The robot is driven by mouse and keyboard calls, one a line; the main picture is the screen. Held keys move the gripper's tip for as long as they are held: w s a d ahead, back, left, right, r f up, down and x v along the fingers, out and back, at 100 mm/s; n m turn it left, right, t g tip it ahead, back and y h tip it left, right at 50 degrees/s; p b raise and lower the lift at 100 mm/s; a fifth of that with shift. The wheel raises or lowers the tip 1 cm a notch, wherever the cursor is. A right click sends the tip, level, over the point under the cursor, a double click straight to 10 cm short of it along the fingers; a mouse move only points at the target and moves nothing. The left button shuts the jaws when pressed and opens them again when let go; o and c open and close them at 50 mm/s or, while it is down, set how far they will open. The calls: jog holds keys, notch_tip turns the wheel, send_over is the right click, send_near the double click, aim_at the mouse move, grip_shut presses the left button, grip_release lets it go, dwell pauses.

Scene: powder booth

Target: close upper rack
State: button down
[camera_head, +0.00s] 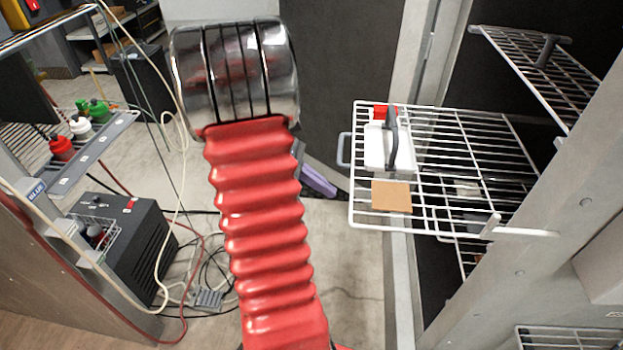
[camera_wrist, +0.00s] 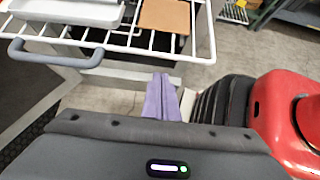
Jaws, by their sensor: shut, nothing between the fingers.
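A white wire rack (camera_head: 470,140) juts out of the cabinet at the right, with a grey handle (camera_head: 343,150) on its front edge. The wrist view shows this rack's front bars (camera_wrist: 180,48) and its handle (camera_wrist: 55,54). Another wire rack (camera_head: 545,75) with a dark handle (camera_head: 547,50) is higher up at the top right, partly cut off by the frame. My gripper (camera_head: 325,187) has purple fingers, shut and empty, mostly hidden behind my red arm. In the wrist view the fingers (camera_wrist: 161,98) are near the jutting rack's front edge; I cannot tell whether they touch.
A white board with a dark handle (camera_head: 377,148), a brown square (camera_head: 391,196) and a red block (camera_head: 384,112) lie on the jutting rack. A grey cabinet post (camera_head: 560,200) stands at right. Hoses, cables and a black box (camera_head: 125,240) are on the left floor.

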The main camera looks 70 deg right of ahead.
jog(key=shift+s+d+r, duration=0.1)
jog(key=shift+s+d, duration=0.05)
jog(key=shift+s, duration=0.6)
jog(key=shift+s+d, duration=0.15)
jog(key=shift+s, duration=0.6)
jog(key=shift+s, duration=0.2)
